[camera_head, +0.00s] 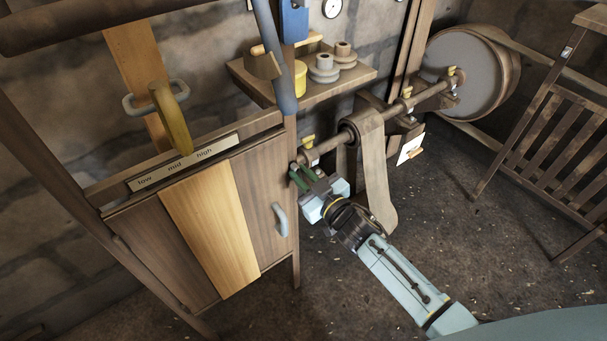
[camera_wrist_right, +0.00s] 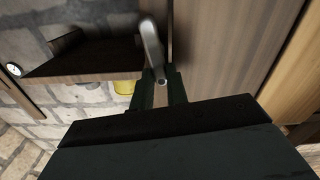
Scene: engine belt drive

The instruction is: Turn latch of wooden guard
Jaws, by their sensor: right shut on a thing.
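The wooden guard (camera_head: 275,185) appears to be the panelled wooden front at the left, with a lighter middle board (camera_head: 210,225) and a curved grey handle (camera_head: 280,220). My right gripper (camera_head: 299,178) is at its right edge, above and right of that handle. In the right wrist view, the fingers (camera_wrist_right: 160,90) are closed around the lower end of a grey lever-like piece (camera_wrist_right: 151,45), which looks like the latch. My left gripper is not in view.
A shelf (camera_head: 325,85) with pulleys (camera_head: 323,68) and a yellow pot (camera_head: 300,78) is behind my right gripper. A shaft with a hanging belt (camera_head: 377,180) is close at its right. A large wheel (camera_head: 465,75) and slatted wooden frame (camera_head: 560,150) stand farther right. Open floor lies between.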

